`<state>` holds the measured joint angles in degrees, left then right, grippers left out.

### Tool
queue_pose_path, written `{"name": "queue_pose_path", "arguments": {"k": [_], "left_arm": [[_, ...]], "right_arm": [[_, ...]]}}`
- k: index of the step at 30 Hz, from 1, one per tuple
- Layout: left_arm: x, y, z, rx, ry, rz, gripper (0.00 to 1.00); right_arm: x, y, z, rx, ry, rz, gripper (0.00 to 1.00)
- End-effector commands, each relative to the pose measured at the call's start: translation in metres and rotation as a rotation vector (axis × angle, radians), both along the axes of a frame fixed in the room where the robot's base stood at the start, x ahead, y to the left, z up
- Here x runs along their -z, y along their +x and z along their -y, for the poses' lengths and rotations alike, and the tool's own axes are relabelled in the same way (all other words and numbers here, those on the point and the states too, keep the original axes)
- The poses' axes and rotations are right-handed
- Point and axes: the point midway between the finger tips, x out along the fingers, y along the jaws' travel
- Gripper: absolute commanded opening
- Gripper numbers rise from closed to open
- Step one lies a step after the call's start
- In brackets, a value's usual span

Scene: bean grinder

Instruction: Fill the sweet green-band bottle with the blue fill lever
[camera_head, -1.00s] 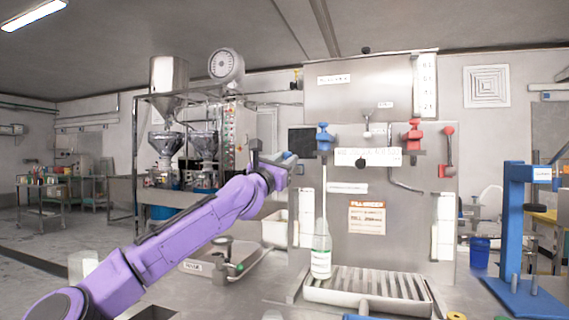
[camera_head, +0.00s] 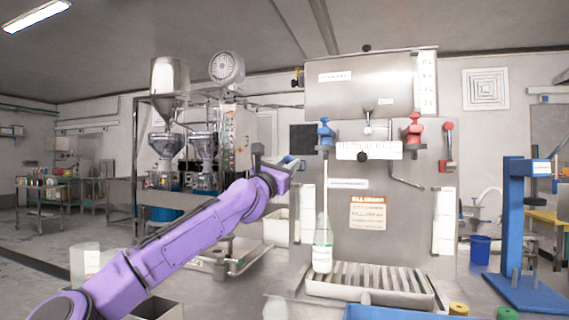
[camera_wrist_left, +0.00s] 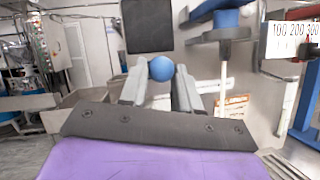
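A clear bottle (camera_head: 322,246) with a whitish lower part and a greenish band stands upright at the left end of the drip tray. Above it is a blue valve (camera_head: 325,133), with a thin white column (camera_head: 325,187) running from there to the bottle. My left gripper (camera_head: 284,161) is at the machine's left side, left of the blue valve. In the left wrist view, a blue ball knob (camera_wrist_left: 161,68), apparently the fill lever's end, sits between my left fingertips (camera_wrist_left: 161,72), which appear closed on it. The lever's shaft is mostly hidden. My right gripper is not in view.
The ribbed drip tray (camera_head: 368,294) lies under the nozzles. A red valve (camera_head: 413,129) and a red lever (camera_head: 448,147) are on the right. A blue stand (camera_head: 515,215) is further right, and a blue tray (camera_head: 395,313) is at the bottom edge.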

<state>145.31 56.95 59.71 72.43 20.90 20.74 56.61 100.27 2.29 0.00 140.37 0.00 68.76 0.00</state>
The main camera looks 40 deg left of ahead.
Motion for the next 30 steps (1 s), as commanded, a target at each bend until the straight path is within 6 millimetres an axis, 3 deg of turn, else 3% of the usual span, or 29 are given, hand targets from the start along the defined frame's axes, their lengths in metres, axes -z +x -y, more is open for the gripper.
{"name": "queue_pose_path", "arguments": {"k": [14, 24, 30], "left_arm": [[0.003, -0.01, -0.004, -0.006, 0.003, 0.002, 0.38], [0.034, -0.076, 0.005, -0.002, -0.001, 0.002, 0.38], [0.043, -0.095, 0.009, -0.003, 0.002, -0.002, 0.38]], "right_arm": [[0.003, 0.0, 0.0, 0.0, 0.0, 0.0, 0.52], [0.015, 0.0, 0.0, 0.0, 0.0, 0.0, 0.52], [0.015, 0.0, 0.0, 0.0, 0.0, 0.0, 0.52]]}}
